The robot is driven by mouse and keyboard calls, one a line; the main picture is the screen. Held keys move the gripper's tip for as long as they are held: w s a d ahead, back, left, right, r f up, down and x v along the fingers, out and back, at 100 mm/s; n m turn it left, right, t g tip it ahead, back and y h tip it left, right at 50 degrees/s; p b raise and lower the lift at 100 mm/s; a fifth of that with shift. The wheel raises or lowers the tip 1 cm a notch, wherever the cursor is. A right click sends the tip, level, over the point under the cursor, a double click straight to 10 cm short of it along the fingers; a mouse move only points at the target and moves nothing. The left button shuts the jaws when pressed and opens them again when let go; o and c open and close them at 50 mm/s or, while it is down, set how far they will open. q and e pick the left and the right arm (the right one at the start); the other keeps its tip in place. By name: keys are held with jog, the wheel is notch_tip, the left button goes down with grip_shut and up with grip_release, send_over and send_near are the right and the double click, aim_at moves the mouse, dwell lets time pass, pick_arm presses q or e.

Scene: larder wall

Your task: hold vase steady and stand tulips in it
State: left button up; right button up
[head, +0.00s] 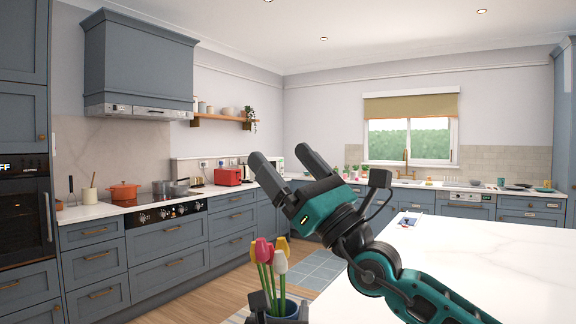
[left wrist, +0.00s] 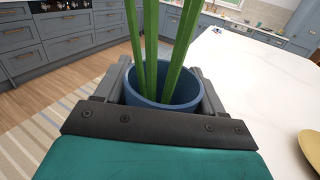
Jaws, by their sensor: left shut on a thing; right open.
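The blue vase (head: 292,312) is at the bottom of the head view and in the middle of the left wrist view (left wrist: 160,100). My left gripper (head: 270,300) is shut on the vase, with one finger on each side of it in the left wrist view (left wrist: 163,80). The tulips (head: 268,258), with pink, yellow and white heads, stand with their green stems (left wrist: 160,55) inside the vase rim. The stem ends are hidden in the vase. My right gripper (head: 276,156) is open and empty, above the tulips and apart from them.
A white worktop (head: 480,265) fills the right side, mostly clear. A yellow dish (left wrist: 311,148) lies at its edge in the left wrist view. Blue cabinets (head: 170,250), a red pot (head: 124,191) and a red toaster (head: 228,176) are along the far wall.

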pick_arm(q)
jog(key=o, duration=1.3)
jog(key=shift+o, duration=0.2)
